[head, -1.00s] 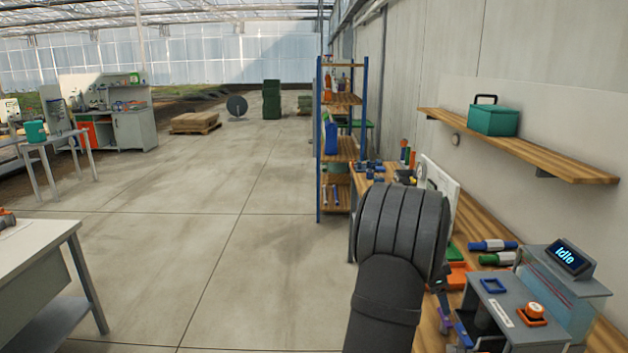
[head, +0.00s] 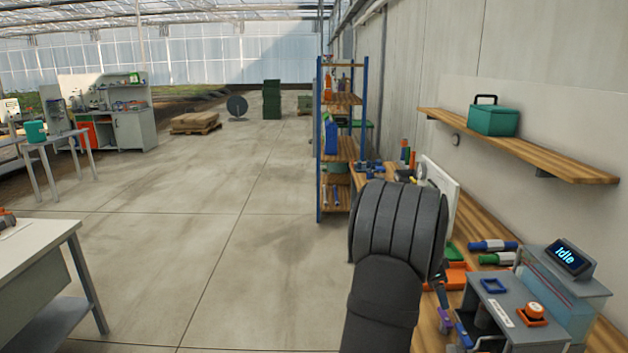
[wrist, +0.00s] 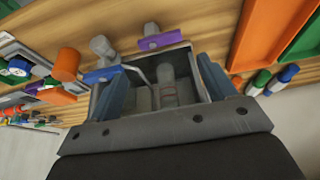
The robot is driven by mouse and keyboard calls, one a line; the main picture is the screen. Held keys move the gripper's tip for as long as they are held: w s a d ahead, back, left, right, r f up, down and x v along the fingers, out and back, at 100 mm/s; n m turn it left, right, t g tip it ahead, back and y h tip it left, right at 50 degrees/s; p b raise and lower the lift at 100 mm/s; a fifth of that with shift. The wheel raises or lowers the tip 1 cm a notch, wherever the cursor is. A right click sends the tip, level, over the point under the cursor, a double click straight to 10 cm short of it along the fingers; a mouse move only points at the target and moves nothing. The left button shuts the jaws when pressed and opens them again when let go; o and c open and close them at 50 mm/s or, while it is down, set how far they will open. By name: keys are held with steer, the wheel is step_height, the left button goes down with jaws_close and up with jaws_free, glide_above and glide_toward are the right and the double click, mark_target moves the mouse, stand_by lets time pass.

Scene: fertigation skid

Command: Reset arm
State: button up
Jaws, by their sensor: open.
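My gripper (wrist: 165,85) shows in the wrist view with its two blue-grey fingers apart. A grey open-topped box (wrist: 185,58) with grey fittings inside lies in view between and beyond the fingers. I see nothing clearly gripped. I cannot tell how far the fingertips are from the box. In the head view my dark arm stands over the wooden bench and hides most of the gripper. A grey bench station (head: 515,308) with a screen (head: 568,258) reading "Idle" stands to its right.
The wooden bench (head: 487,226) carries orange bins (head: 457,275), green and blue-capped cylinders and a white panel. A wall shelf (head: 535,150) holds a teal case (head: 494,119). A blue-framed rack (head: 319,150) stands behind.

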mark_target(444, 317)
steer(key=x, duration=0.9)
steer(key=shift+s+a+r+n+t, duration=0.15)
steer(key=shift+r+n+t, duration=0.15)
steer(key=shift+n, duration=0.5)
steer(key=n+t, duration=0.1)
steer(key=n, duration=0.1)
steer(key=shift+s+a+n, duration=0.1)
steer(key=shift+a+n, duration=0.05)
steer(key=shift+n, duration=0.15)
steer(key=s+a+r+n, duration=0.1)
steer(key=s+a+r, duration=0.2)
steer(key=r, duration=0.6)
steer(key=s+a+r, duration=0.4)
steer(key=a+r, duration=0.1)
steer(key=r, duration=0.4)
steer(key=shift+r+n+t, duration=0.3)
steer(key=shift+r+n, duration=0.1)
steer(key=shift+s+a, duration=0.1)
